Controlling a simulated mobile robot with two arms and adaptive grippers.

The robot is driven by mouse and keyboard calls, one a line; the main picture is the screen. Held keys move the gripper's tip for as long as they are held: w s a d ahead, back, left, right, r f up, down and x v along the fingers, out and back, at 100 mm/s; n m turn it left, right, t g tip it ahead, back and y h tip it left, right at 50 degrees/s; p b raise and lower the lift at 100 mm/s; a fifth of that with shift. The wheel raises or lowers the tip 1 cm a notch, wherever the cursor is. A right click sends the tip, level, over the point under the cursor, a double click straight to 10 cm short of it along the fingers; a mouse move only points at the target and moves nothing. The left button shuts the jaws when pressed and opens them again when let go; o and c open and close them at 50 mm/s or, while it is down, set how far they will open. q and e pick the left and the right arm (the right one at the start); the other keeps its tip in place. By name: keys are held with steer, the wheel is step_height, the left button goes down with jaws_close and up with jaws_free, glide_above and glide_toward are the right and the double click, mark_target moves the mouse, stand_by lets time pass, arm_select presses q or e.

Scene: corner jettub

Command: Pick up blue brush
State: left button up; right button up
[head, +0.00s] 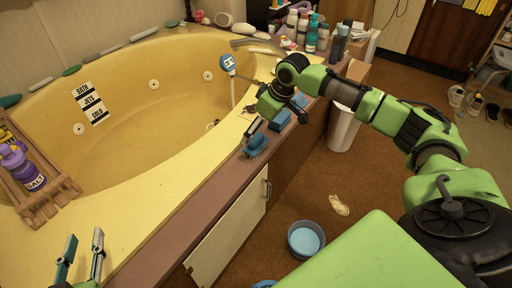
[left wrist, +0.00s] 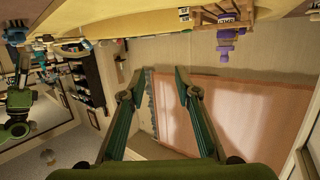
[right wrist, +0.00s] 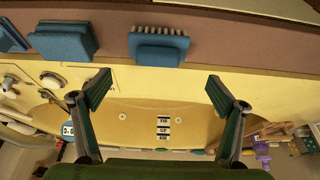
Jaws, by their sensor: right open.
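The blue brush (head: 256,145) lies on the brown ledge along the tub's front edge. In the right wrist view the brush (right wrist: 158,50) shows a blue body with a row of pale bristles, near the top centre. My right gripper (right wrist: 160,92) is open and empty. The brush shows beyond its fingertips, roughly between their lines, and is not between the fingers. In the head view my right gripper (head: 268,120) hangs close above the ledge by the brush. My left gripper (head: 80,258) is open and empty at the lower left, far from the brush.
Blue blocks (head: 279,120) sit on the ledge beside the brush. Several bottles (head: 310,35) stand at the ledge's far end. A wooden rack (head: 45,195) with a purple bottle (head: 22,167) spans the tub's left. A blue bucket (head: 305,240) and white bin (head: 343,130) stand on the floor.

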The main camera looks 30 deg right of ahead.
mark_target(257, 137)
step_height(257, 137, down, 3)
steer(key=shift+w+d+r+b, duration=0.1)
steer(key=shift+w+b, duration=0.05)
steer(key=shift+b, duration=0.6)
steer(key=x, duration=0.1)
steer(key=b+x, duration=0.1)
steer(key=x, duration=0.1)
steer(key=shift+d, duration=0.15)
arm_select(q)
step_height(257, 137, up, 14)
steer(key=d+t+h, duration=0.1)
steer(key=t+h, duration=0.1)
steer(key=t, duration=0.5)
steer(key=shift+s+d+r+t+h, duration=0.15)
steer(key=shift+s+d+t+h, duration=0.15)
steer(key=shift+s+d, duration=0.1)
arm_select(e)
steer(key=c, duration=1.2)
